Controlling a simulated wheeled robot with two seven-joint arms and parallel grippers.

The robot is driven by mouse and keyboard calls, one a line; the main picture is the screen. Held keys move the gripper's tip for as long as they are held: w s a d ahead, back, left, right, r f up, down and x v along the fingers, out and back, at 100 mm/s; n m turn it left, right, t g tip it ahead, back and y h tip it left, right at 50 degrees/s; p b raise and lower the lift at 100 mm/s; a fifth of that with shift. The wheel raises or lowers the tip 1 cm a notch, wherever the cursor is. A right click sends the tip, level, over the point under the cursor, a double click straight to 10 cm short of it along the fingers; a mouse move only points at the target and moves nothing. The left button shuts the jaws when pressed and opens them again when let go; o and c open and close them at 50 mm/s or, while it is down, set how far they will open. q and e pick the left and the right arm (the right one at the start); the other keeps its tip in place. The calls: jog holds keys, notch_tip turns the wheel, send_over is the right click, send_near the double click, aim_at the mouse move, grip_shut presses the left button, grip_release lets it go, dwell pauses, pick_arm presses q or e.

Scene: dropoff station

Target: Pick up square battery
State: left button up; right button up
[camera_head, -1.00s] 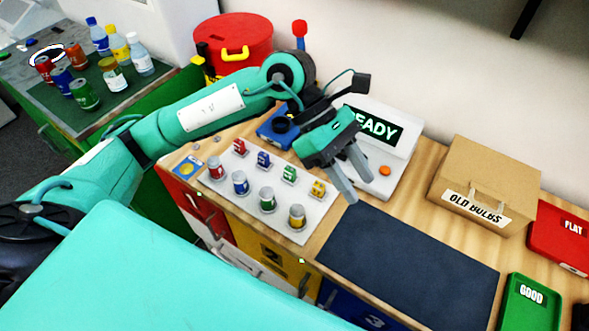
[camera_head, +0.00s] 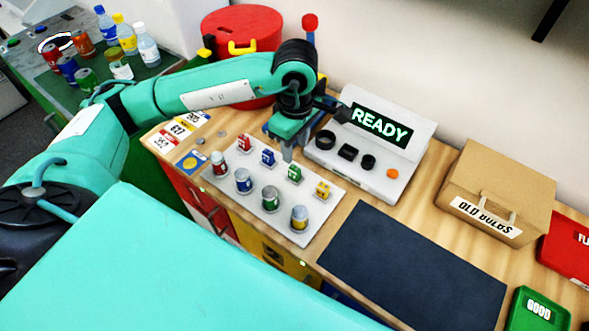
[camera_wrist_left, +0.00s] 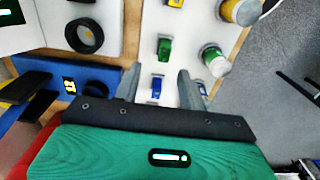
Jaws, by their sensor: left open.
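Small square batteries stand in the back row of a white tray (camera_head: 320,212): red (camera_head: 245,143), blue (camera_head: 267,157), green (camera_head: 294,174) and yellow (camera_head: 323,190). My left gripper (camera_head: 286,153) points down at the tray's back edge, close to the blue and green ones. In the left wrist view my left gripper (camera_wrist_left: 158,78) is open. The blue square battery (camera_wrist_left: 156,87) shows between its fingers, with the green one (camera_wrist_left: 165,48) just beyond. I cannot tell whether the fingers touch anything. The right gripper is out of view.
Round batteries (camera_head: 270,198) form the tray's front row. A white device (camera_head: 385,150) reading READY, with black sockets, stands just behind right. A dark mat (camera_head: 410,262) lies clear to the right. A blue box (camera_wrist_left: 100,82) is beside the gripper. A cardboard box (camera_head: 497,187) stands farther right.

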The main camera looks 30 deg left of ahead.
aim_at(295, 167)
pick_arm(q)
jog(key=shift+f, duration=0.55)
jog(key=f, duration=0.1)
jog(key=f+p, duration=0.1)
jog(key=f, duration=0.1)
jog(key=f+p, duration=0.1)
jog(key=shift+s+f, duration=0.25)
jog(key=shift+s, duration=0.15)
jog(key=shift+w+f, duration=0.1)
jog(key=shift+f, duration=0.2)
grip_shut()
